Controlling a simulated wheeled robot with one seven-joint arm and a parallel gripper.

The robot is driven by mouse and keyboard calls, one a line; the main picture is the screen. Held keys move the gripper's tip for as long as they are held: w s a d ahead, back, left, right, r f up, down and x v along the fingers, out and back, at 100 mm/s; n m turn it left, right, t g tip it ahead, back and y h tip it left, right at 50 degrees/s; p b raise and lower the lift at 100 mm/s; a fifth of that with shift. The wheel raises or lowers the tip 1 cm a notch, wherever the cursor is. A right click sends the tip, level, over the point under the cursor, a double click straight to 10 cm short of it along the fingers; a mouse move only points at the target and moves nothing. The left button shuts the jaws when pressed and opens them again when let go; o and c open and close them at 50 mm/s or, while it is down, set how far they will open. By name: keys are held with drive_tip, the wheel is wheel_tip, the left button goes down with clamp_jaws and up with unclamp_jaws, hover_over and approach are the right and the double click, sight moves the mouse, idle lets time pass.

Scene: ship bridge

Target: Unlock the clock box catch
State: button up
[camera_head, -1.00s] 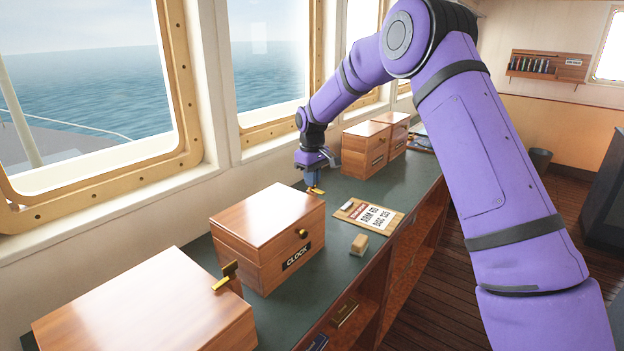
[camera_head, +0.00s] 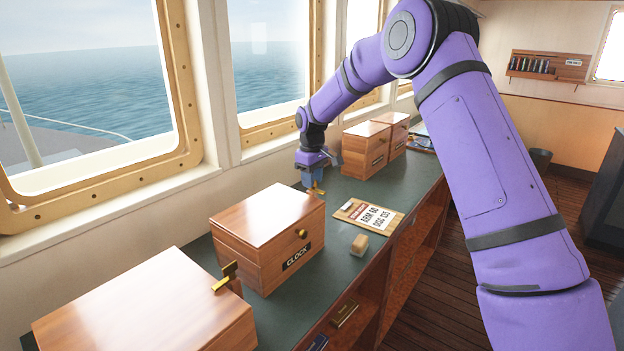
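The clock box (camera_head: 267,239) is a wooden box with a lid and a "CLOCK" label, standing on the dark green counter top. A round brass knob (camera_head: 302,233) is on its front face, above the label. My gripper (camera_head: 314,188) is beyond the box's far right corner, pointing down over the counter. A small brass-coloured piece shows at its fingertips. I cannot tell whether this is held, part of the fingers, or fixed to the box's far side. The gap between the fingers is too small to see.
More wooden boxes (camera_head: 365,150) stand behind my gripper. Windows line the left.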

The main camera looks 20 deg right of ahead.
drive_tip(key=shift+r, duration=0.1)
wheel_tip(320, 180, up, 11)
drive_tip(key=shift+f, duration=0.2)
idle(0.4)
drive_tip(key=shift+r, duration=0.1)
drive_tip(key=s+d+r+m+t, duration=0.1)
drive_tip(key=s+d+r+m, duration=0.1)
drive_tip(key=s+r, duration=0.7)
drive_tip(key=s+d+r+m+t, duration=0.15)
drive_tip(key=s+r, duration=0.35)
drive_tip(key=s, duration=0.9)
drive_tip(key=s+d+f+m+t, duration=0.1)
drive_tip(key=s+f+m, duration=0.1)
drive_tip(key=s, duration=1.1)
drive_tip(key=s+d+f+m+t, duration=0.2)
drive_tip(key=s, duration=1)
drive_tip(key=shift+s+f, duration=0.2)
drive_tip(key=shift+s, duration=0.15)
